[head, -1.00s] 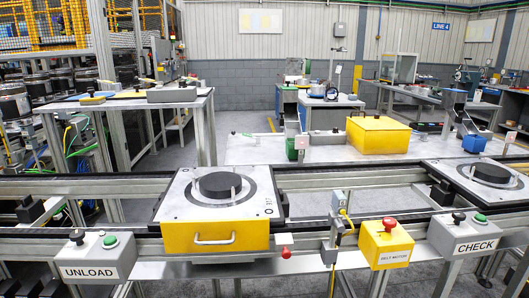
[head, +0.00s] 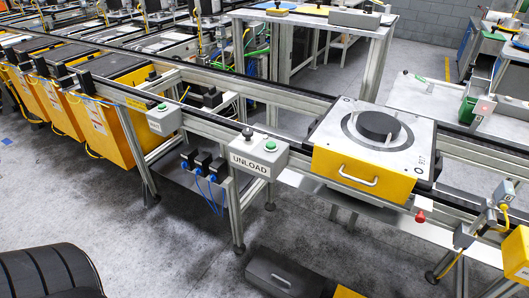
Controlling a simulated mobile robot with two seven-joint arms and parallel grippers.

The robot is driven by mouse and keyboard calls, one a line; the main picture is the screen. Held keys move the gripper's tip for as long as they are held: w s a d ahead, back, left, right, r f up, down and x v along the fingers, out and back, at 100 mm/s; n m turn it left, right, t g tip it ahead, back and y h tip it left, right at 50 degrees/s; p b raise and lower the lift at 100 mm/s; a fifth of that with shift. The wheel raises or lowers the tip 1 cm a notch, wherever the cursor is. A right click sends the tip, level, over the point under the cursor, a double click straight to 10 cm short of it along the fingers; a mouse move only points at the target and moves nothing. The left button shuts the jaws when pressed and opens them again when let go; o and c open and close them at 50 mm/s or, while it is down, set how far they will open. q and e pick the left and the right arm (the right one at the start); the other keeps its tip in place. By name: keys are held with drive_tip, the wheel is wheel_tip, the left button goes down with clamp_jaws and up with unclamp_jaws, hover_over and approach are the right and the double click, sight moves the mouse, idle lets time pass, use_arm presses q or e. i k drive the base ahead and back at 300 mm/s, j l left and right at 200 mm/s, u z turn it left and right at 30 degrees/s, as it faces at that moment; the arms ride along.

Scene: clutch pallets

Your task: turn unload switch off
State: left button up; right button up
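The unload switch box (head: 257,155) is a grey box labelled UNLOAD, mounted on the front rail of the conveyor near the middle of the head view. On its top are a black knob switch (head: 247,133) and a green button (head: 270,146). The knob's on or off position is too small to tell. Neither of my grippers is in the head view.
A pallet (head: 372,140) with a yellow front and a black disc sits on the conveyor to the right of the box. Yellow bins (head: 112,125) line the left. A dark case (head: 284,275) lies on the floor below.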

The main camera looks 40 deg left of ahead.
sight(247, 133)
drive_tip(key=u, duration=1.25)
